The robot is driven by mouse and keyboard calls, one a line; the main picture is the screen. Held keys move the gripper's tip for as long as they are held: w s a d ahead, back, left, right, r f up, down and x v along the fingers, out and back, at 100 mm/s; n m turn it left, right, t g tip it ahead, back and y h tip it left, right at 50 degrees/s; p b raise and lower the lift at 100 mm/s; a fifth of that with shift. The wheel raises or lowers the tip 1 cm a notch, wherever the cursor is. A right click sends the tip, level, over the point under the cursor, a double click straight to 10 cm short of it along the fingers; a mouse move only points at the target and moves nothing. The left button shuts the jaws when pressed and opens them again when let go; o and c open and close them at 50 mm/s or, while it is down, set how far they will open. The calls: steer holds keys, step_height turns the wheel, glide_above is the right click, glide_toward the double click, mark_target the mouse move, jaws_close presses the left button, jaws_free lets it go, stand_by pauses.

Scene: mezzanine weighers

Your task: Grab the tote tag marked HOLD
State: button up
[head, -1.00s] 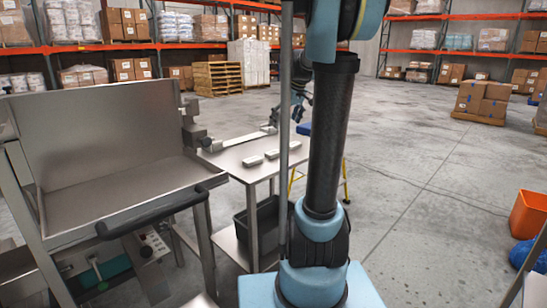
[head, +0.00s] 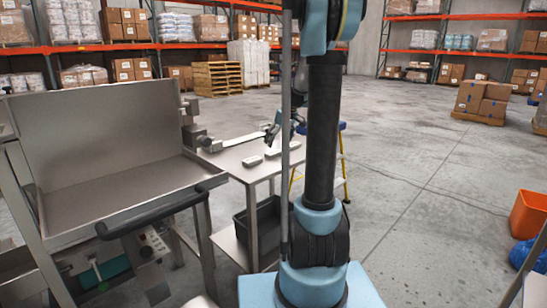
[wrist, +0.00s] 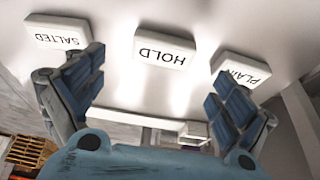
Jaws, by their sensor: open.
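In the wrist view the white tag marked HOLD (wrist: 164,49) lies on the pale table top, between a tag marked SALTED (wrist: 58,32) on its left and one reading PLAIN (wrist: 241,69), partly covered by a finger, on its right. My gripper (wrist: 156,66) is open and empty. Its two blue-padded fingers stand to either side of the HOLD tag, which shows a little beyond and between them. In the head view my gripper (head: 272,132) is above the small table near the pale tags (head: 252,161); their lettering cannot be read there.
The small steel table (head: 232,163) stands beside a large steel tray (head: 120,190) with a black handle bar. A dark bin (head: 262,222) sits on its lower shelf. A yellow-legged stool (head: 343,165) is behind my arm. Open concrete floor lies to the right.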

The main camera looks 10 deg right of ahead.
mark_target(274, 151)
steer(key=shift+s+x, duration=0.2)
steer(key=shift+x, duration=2.75)
steer(key=shift+c, duration=0.5)
steer(key=c, duration=1)
